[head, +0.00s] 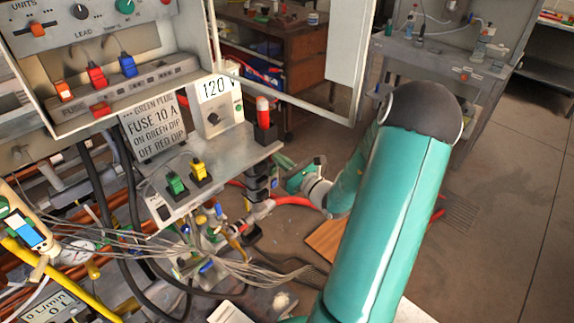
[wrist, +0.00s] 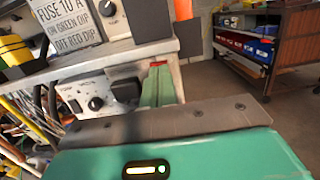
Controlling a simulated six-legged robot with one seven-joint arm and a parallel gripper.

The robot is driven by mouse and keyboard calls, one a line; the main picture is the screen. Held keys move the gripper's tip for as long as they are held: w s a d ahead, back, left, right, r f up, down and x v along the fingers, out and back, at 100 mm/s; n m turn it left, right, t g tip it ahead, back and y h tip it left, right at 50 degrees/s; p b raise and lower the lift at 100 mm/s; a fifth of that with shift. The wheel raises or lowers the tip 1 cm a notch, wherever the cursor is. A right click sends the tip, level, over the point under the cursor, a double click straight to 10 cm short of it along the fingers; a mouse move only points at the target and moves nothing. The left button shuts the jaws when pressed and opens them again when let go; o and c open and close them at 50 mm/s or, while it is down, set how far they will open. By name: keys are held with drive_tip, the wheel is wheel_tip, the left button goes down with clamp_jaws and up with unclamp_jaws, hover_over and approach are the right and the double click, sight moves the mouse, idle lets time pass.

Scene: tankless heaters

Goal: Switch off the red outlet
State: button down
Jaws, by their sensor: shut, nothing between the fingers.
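My gripper (head: 284,165) is beside the right end of the metal shelf, low and pointing left towards its side. In the wrist view its green fingers (wrist: 160,84) are together and empty. A small red part (wrist: 158,64) shows right at the fingertips; whether they touch it, and whether it is the red outlet, I cannot tell. In the head view a red plug (head: 97,76) sits in the strip in the cabinet, with a red switch (head: 100,109) below it. A red-topped lever (head: 262,110) stands at the shelf's right end.
A blue plug (head: 128,66) is right of the red one. The shelf (head: 229,158) carries a 120 V box (head: 214,104), a sign (head: 153,128), and green (head: 176,183) and yellow (head: 198,170) plugs. Loose wires and pipes crowd below. Open floor (head: 500,200) lies right.

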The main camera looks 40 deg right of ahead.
drive_tip(key=shift+w+r, duration=0.3)
drive_tip(key=shift+w, duration=0.05)
idle(0.4)
drive_tip(key=shift+s, duration=0.1)
